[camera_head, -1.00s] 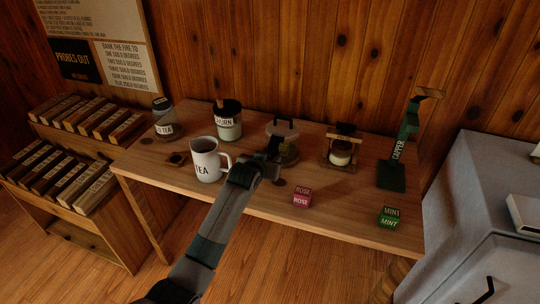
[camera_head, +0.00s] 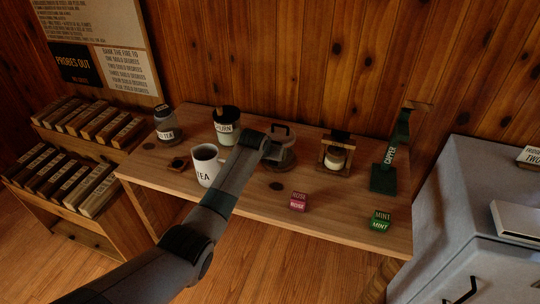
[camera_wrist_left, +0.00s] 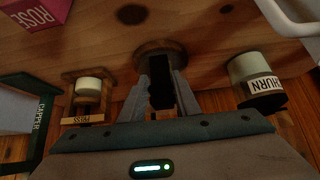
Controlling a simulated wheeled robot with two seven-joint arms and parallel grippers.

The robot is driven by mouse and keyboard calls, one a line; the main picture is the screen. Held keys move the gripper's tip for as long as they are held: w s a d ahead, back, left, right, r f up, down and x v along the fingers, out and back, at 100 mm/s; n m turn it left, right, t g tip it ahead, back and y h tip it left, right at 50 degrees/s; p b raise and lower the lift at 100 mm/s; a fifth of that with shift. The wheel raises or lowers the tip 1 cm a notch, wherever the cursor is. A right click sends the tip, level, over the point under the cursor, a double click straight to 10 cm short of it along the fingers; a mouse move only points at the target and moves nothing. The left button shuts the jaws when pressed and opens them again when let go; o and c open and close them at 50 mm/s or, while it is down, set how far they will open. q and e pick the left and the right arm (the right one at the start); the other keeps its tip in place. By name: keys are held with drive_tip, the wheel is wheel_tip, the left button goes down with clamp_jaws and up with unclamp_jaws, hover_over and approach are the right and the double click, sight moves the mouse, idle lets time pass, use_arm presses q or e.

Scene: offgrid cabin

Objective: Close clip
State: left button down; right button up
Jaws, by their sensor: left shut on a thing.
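A small glass jar (camera_head: 283,158) with a dark lid and a raised loop stands at the middle back of the wooden table. My left gripper (camera_head: 267,148) reaches its near left side and partly hides it. In the left wrist view my left gripper (camera_wrist_left: 160,88) is shut on a dark upright piece (camera_wrist_left: 159,72), which looks like the jar's clip. A round brown disc shows just behind it. Whether the clip lies flat against the jar cannot be told. My right gripper is not in view.
The PRESS stand (camera_head: 336,155) and green CAPPER (camera_head: 385,178) are to the right. ROSE (camera_head: 298,202) and MINT (camera_head: 380,222) boxes sit near the front edge.

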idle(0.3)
use_arm(q)
drive_tip(key=c, duration=1.5)
unclamp_jaws()
drive_tip(key=shift+r, duration=0.1)
drive_tip(key=b+v, duration=0.3)
drive_tip(key=v, duration=1.4)
drive_tip(key=shift+s+a, duration=0.1)
